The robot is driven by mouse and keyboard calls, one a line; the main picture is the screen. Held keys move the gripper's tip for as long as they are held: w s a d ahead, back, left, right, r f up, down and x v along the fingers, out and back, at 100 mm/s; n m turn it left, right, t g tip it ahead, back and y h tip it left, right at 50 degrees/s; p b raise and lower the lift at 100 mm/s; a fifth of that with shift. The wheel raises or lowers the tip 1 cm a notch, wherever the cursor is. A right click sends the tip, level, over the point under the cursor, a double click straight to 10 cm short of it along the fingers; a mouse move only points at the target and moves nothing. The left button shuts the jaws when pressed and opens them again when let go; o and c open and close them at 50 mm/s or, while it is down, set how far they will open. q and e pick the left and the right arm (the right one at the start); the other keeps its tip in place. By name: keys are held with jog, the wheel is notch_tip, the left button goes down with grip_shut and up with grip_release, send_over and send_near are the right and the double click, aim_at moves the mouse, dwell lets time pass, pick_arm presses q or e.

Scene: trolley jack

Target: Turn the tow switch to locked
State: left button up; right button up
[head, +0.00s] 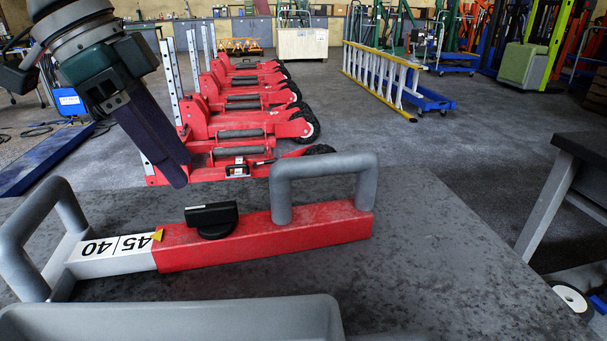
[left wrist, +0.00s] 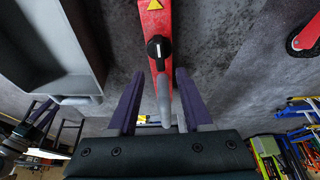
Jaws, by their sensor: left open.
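The switch is a black rotary knob (head: 211,220) on top of a red bar (head: 262,238). In the left wrist view the knob (left wrist: 158,47) has a white mark lying roughly along the bar. A yellow triangle marks the bar beside it. My left gripper (head: 178,183) is above and behind the bar in the head view, pointing down. In the left wrist view its two purple fingers (left wrist: 160,73) are spread and empty, with the knob just beyond their tips. They do not touch it. My right gripper does not show.
A grey loop handle (head: 325,175) rises from the bar's right end, and another grey handle (head: 25,225) stands at the left, by the 40/45 scale (head: 110,248). A grey tray (head: 180,322) lies in front. Red jacks (head: 240,115) stand behind on the floor.

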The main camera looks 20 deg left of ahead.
aim_at(211, 206)
pick_arm(q)
jog(key=b+x, duration=0.1)
jog(key=x, duration=0.6)
jog(key=shift+c, duration=0.2)
grip_shut()
